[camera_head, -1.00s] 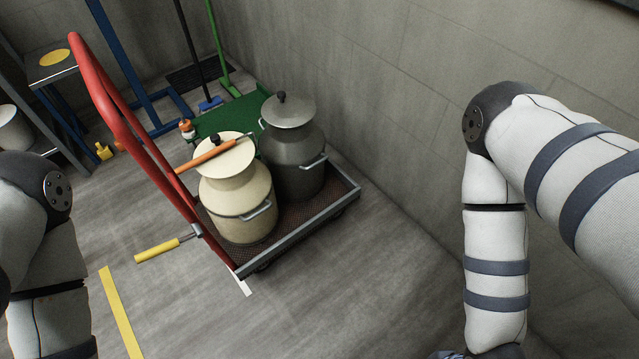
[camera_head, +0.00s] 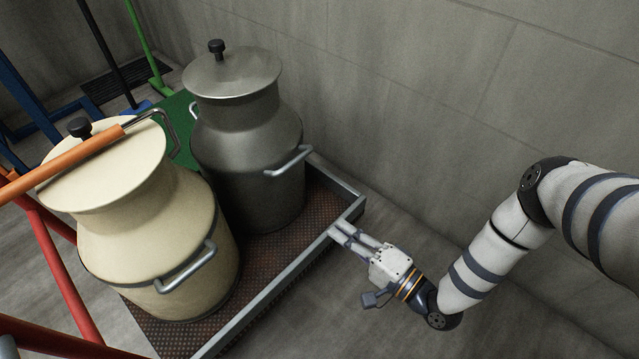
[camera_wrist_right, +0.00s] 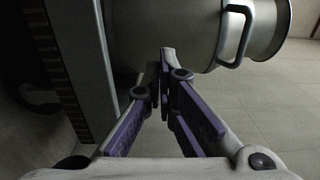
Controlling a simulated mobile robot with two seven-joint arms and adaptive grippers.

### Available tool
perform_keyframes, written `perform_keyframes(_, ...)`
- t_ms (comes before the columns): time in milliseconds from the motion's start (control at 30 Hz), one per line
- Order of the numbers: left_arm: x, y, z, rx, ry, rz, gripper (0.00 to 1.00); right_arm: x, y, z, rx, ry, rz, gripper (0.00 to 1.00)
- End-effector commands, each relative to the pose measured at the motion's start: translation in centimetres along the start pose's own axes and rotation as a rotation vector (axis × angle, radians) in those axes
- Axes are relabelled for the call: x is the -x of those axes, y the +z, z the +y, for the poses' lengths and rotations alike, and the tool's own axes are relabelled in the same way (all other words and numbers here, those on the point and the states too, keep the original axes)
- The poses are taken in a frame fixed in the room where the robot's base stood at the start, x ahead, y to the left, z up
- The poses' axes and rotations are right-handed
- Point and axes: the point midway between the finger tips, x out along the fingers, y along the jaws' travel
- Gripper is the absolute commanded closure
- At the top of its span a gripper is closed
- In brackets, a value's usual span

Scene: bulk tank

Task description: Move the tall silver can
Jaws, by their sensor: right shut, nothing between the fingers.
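The tall silver can (camera_head: 250,150) is a dark grey metal milk can with a domed lid and black knob. It stands upright on the trolley's bed, at the back right, with a side handle (camera_head: 290,161) facing my right arm. My right gripper (camera_head: 338,232) is shut and empty, at the trolley's rim, to the right of the can and below its handle. In the right wrist view the closed fingers (camera_wrist_right: 166,58) point at the can's body (camera_wrist_right: 170,30), with the handle (camera_wrist_right: 240,32) to their right. Whether they touch the can is unclear. My left gripper is out of view.
A cream can (camera_head: 160,235) stands beside the silver can. A grey wall (camera_head: 420,100) rises behind; bare floor lies right of the trolley.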

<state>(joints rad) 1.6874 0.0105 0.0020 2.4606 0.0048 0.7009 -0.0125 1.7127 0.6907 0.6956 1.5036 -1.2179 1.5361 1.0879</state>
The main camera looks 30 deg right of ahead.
Motion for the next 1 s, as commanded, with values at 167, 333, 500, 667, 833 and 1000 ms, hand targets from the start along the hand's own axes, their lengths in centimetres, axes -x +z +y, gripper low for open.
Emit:
perform_keyframes(167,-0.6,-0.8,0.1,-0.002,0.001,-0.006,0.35,-4.0,0.1,0.2,0.0,0.0,-0.001,1.0)
perform_keyframes(333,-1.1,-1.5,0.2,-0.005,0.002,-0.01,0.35,-7.7,0.1,0.3,0.0,0.001,-0.002,1.0)
perform_keyframes(500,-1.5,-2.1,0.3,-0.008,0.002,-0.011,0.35,-10.4,0.1,0.2,0.0,0.003,-0.001,1.0)
perform_keyframes(667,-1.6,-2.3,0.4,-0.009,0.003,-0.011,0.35,-11.7,0.2,0.2,0.0,0.004,-0.002,1.0)
perform_keyframes(833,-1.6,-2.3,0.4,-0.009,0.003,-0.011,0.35,-11.9,0.2,0.1,0.0,0.005,-0.002,1.0)
perform_keyframes(1000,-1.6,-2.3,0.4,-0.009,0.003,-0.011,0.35,-11.8,0.2,0.1,0.0,0.005,-0.002,1.0)
